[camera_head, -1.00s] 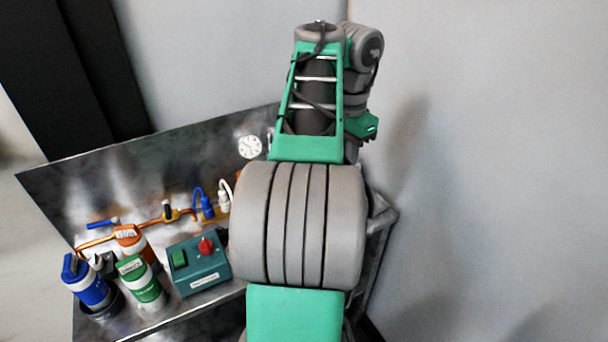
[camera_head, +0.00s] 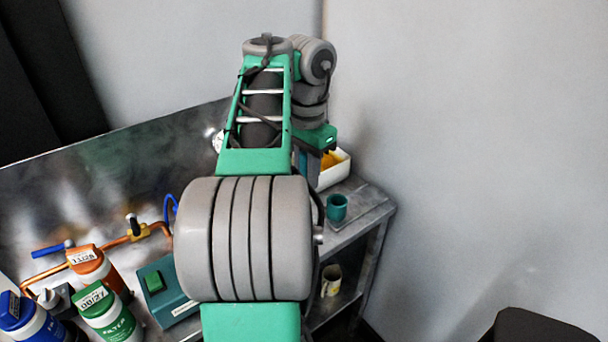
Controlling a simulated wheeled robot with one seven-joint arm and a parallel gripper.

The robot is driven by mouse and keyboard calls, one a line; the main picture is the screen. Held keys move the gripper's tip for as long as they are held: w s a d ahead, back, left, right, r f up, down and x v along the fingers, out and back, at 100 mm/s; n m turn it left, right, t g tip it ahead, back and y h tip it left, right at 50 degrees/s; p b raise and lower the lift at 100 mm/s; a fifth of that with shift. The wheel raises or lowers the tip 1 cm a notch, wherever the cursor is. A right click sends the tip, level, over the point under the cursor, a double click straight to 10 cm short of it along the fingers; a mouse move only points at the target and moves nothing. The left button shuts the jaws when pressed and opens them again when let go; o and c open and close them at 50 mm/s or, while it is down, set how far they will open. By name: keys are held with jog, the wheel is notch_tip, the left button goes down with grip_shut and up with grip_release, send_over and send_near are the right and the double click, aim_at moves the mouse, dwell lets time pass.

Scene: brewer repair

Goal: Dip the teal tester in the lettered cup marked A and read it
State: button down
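My arm reaches over the bench, with its green wrist turned toward the right end. My gripper (camera_head: 308,166) is mostly hidden behind the arm and wrist, so its fingers and anything in them cannot be made out. I cannot make out a teal tester. A small teal cup (camera_head: 337,208) stands upright on the bench top at the right, below the wrist; no letter on it is readable. A pale cup (camera_head: 331,280) with dark and yellow marks stands on the lower shelf; I cannot read a letter on it.
A white bin (camera_head: 337,171) with something orange stands behind the wrist. Blue (camera_head: 38,326), green (camera_head: 107,314) and orange (camera_head: 92,266) filter canisters and a teal switch box (camera_head: 168,291) crowd the left. The bench top (camera_head: 358,226) is clear around the teal cup.

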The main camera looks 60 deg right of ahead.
jog(key=shift+f+b, duration=4.4)
jog(key=shift+f, duration=0.35)
jog(key=shift+a+r, duration=0.1)
jog(key=shift+a, duration=0.05)
jog(key=shift+r, duration=0.1)
jog(key=shift+r+p, duration=4.2)
jog(key=shift+p, duration=0.05)
